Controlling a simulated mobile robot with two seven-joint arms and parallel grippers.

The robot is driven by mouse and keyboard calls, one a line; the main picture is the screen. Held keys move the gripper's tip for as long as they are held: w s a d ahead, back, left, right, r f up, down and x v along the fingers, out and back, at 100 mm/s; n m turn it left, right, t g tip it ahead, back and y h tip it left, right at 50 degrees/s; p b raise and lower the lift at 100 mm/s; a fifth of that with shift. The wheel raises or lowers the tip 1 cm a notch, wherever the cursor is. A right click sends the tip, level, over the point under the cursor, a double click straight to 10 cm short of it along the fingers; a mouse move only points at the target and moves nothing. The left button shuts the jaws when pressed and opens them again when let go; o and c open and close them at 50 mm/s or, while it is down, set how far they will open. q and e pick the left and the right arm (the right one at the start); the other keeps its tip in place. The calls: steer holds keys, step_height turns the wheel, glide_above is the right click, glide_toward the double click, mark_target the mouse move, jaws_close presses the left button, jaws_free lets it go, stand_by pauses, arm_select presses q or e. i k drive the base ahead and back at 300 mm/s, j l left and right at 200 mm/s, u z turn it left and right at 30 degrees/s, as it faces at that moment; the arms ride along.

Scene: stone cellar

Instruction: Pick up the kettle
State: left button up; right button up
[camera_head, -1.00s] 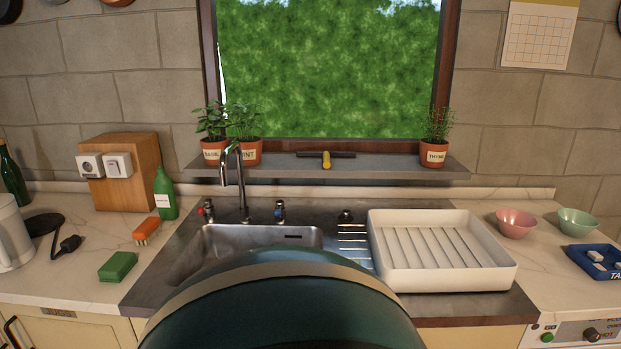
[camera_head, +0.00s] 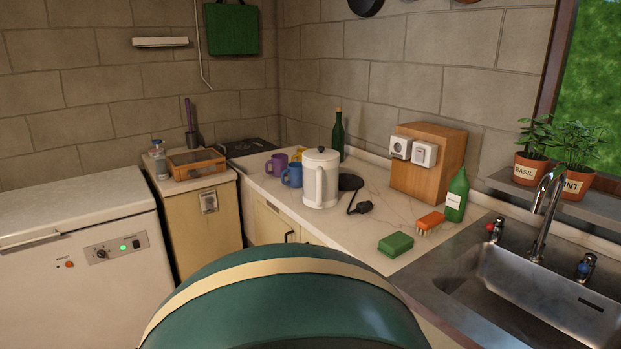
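The white kettle (camera_head: 321,180) stands upright on the light worktop, left of the sink, with its pale handle facing the front. A black round base (camera_head: 349,183) with a cord and plug (camera_head: 361,207) lies on the worktop just right of it. The kettle appears to stand beside this base, not on it. Neither of my grippers shows in the view.
A blue mug (camera_head: 292,174) and a purple mug (camera_head: 275,164) stand close left of the kettle. A dark green bottle (camera_head: 338,137) is behind it. A wooden block with sockets (camera_head: 428,163), a green sponge (camera_head: 395,244) and a brush (camera_head: 430,222) are to the right. A white chest appliance (camera_head: 75,250) stands left.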

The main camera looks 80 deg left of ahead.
mark_target(320, 180)
steer(key=u, duration=2.55)
steer(key=i+j+z, duration=0.1)
steer(key=z, duration=0.25)
steer(key=i+j+z, duration=0.1)
steer(key=j+z, duration=0.45)
steer(key=z, duration=0.2)
steer(key=i+j+z, duration=0.2)
steer(key=j, duration=0.35)
steer(key=j+z, duration=0.2)
steer(key=j, duration=0.3)
steer(key=k+j+z, duration=0.1)
steer(key=j, duration=0.95)
